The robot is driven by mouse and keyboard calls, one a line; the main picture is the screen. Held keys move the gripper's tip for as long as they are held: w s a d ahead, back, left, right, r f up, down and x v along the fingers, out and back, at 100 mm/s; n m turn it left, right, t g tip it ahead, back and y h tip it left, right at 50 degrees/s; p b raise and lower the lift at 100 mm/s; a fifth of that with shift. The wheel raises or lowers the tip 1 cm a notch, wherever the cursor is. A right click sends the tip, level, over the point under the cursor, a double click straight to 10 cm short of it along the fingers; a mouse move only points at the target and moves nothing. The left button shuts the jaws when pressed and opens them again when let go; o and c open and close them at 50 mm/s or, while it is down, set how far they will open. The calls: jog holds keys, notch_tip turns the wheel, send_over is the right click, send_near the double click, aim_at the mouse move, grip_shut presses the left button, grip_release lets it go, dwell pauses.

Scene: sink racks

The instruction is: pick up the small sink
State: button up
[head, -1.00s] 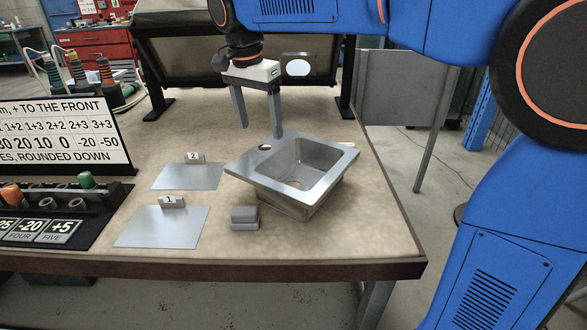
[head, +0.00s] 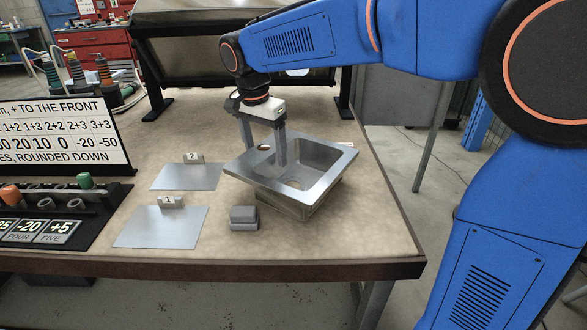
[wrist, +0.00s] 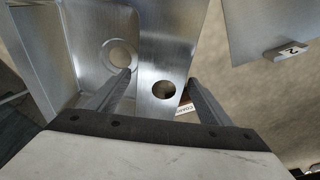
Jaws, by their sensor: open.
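The small sink (head: 326,160) is a steel basin with a flat deck and a round tap hole, standing tilted near the right front of the table. My gripper (head: 264,156) points down at the sink's left back side, open and empty. In the wrist view, the deck of the sink (wrist: 166,50) lies between the two fingers of my gripper (wrist: 159,77). One finger is over the bowl and the other is past the deck's outer edge. Whether either finger touches the metal, I cannot tell.
Two flat metal plates, marked 2 (head: 187,178) and 1 (head: 160,228), lie left of the sink. A small grey block (head: 243,217) sits in front of it. A sign board (head: 62,140) and a black rack with pegs (head: 60,215) stand at the left.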

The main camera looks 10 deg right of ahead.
jog(key=shift+c, duration=0.2)
grip_shut()
jog(key=shift+r, duration=0.15)
notch_tip(320, 180, up, 20)
dwell(1.7)
